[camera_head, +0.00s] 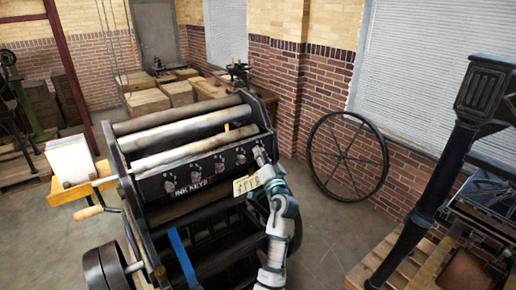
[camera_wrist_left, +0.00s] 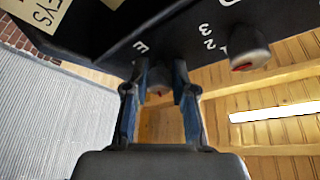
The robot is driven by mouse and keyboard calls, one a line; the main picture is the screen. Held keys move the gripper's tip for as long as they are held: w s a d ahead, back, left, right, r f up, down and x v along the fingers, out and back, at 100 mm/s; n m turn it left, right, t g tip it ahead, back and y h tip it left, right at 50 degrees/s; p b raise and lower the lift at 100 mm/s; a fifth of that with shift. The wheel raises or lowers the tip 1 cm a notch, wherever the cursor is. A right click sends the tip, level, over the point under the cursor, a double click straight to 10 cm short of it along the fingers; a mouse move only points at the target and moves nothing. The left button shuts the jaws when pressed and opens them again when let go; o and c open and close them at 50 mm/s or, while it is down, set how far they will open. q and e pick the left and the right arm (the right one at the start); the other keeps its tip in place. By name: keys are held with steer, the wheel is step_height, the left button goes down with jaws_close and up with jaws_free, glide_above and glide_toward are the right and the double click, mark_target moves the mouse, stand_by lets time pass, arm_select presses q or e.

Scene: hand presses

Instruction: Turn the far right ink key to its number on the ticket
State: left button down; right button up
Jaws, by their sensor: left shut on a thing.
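The far right ink key sits at the right end of the black ink key panel (camera_head: 205,172) in the head view. My left gripper (camera_head: 261,160) reaches up to it from below and hides most of it. In the left wrist view, the fingers of my left gripper (camera_wrist_left: 160,82) are shut on the round key (camera_wrist_left: 158,90), one on each side. A bit of red shows on that key; its setting is unclear. A neighbouring key (camera_wrist_left: 249,60) with a red mark stands beside it. The cream ticket (camera_head: 246,185) shows small figures that I cannot read surely. My right gripper is out of view.
The press has rollers (camera_head: 185,135) above the panel and a wooden crank handle (camera_head: 89,212) at left. A blue strip (camera_head: 183,258) hangs on its front. A large spoked wheel (camera_head: 347,157) leans on the brick wall. Bare floor (camera_head: 330,225) lies right of the press.

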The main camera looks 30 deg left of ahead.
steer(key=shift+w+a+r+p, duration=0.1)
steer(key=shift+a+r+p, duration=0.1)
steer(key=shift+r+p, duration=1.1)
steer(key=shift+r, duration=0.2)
